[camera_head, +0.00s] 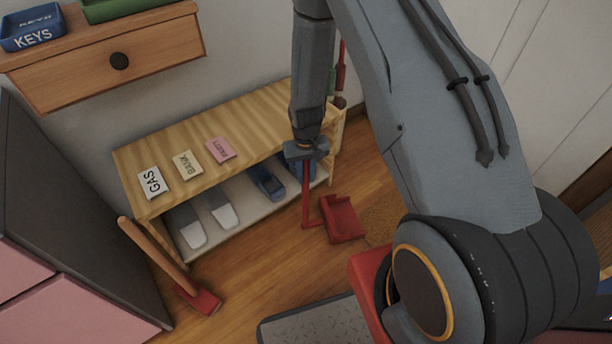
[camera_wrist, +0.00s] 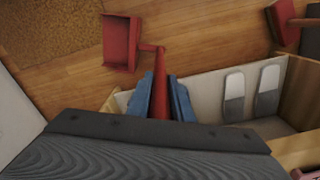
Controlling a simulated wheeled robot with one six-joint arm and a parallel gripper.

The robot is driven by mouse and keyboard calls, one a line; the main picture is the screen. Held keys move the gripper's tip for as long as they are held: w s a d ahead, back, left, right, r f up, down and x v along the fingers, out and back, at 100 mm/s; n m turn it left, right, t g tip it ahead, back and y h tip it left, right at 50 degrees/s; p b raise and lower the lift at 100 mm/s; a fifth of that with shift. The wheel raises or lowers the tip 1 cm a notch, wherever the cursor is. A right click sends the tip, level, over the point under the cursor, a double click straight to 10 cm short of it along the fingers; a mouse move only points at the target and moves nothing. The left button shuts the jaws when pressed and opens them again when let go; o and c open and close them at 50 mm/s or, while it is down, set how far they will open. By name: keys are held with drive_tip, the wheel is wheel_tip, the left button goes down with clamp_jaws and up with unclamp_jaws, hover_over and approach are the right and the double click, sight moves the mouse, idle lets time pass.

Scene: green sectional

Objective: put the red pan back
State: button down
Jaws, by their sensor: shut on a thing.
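The red pan (camera_head: 341,218) is a dustpan with a long red handle (camera_head: 306,200). It is close to the floor in front of the right end of the shoe bench; I cannot tell whether it touches the floor. My gripper (camera_head: 306,153) is shut on the upper part of the handle, over the bench's front right. In the wrist view, the red pan (camera_wrist: 119,42) lies at the upper left, and its handle runs down between the two blue fingers of my gripper (camera_wrist: 162,84). The top end of the handle is hidden.
A wooden bench (camera_head: 190,150) with label cards on top holds shoes (camera_head: 223,210) below. A broom (camera_head: 160,255) with a red head leans at the left by a dark cabinet (camera_head: 75,220). Red and green items (camera_head: 340,75) stand behind my arm. A brown mat (camera_head: 385,213) lies right of the pan.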

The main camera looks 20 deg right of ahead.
drive_tip(key=shift+f, duration=0.15)
drive_tip(key=c, duration=1.6)
unclamp_jaws()
wheel_tip(320, 180, up, 12)
drive_tip(key=shift+s+r+p, duration=0.1)
drive_tip(key=shift+r+p, duration=0.15)
drive_tip(key=shift+p, duration=0.8)
drive_tip(key=s+a+r+n, duration=0.1)
drive_tip(key=s+a+r, duration=0.15)
drive_tip(key=r, duration=0.35)
drive_tip(key=s+a+r, duration=0.2)
drive_tip(key=s+r, duration=0.2)
drive_tip(key=r, duration=0.3)
drive_tip(key=s+a+r+n, duration=0.1)
drive_tip(key=s+a+r, duration=0.15)
drive_tip(key=r, duration=0.35)
drive_tip(key=shift+n+y, duration=0.3)
drive_tip(key=shift+n, duration=0.4)
drive_tip(key=s+r, duration=0.3)
drive_tip(key=s, duration=0.2)
drive_tip(key=s+a+r, duration=0.1)
drive_tip(key=s+r, duration=0.2)
drive_tip(key=s, duration=0.3)
drive_tip(key=s+a+r, duration=0.1)
drive_tip(key=s+r, duration=0.2)
drive_tip(key=s, duration=0.3)
drive_tip(key=shift+s+r, duration=0.1)
drive_tip(key=shift+r, duration=0.25)
